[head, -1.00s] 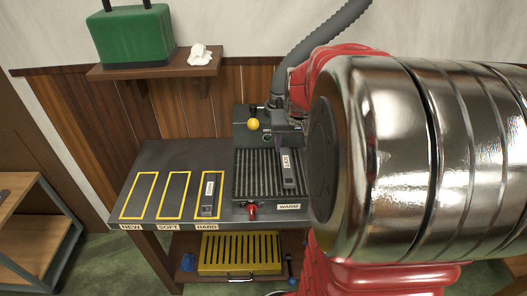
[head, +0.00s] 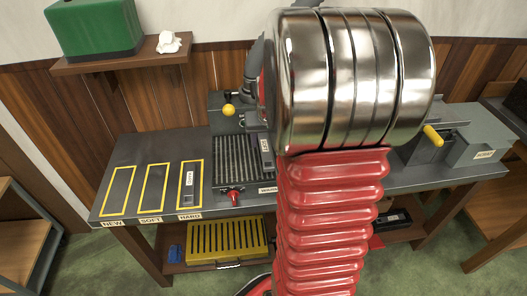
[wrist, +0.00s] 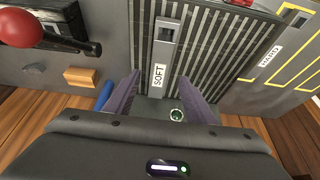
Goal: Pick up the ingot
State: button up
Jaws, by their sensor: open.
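A dark grey ingot with a white label reading SOFT (wrist: 167,52) lies on the ribbed grill plate (wrist: 208,60) in the wrist view. In the head view the same ingot (head: 266,150) is at the right side of the grill, partly beside my chrome arm link. My gripper (wrist: 160,80) is open, with its two purple fingers either side of the ingot's near end. I cannot tell how far above the grill the fingertips are. A second ingot (head: 188,190) lies in the yellow outline marked HARD.
The outlines marked NEW (head: 117,192) and SOFT (head: 152,190) are empty. A red knob (head: 233,197) is at the grill's front, and a yellow ball lever (head: 229,110) stands behind it. A machine with a yellow handle (head: 432,135) is on the right.

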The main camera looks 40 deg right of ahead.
aim_at(265, 148)
jog(key=shift+f, duration=0.15)
jog(key=shift+x, duration=2.6)
jog(key=shift+w, duration=0.1)
jog(key=shift+c, duration=0.3)
grip_shut()
jog(key=shift+d+r, duration=0.1)
jog(key=shift+r, duration=0.1)
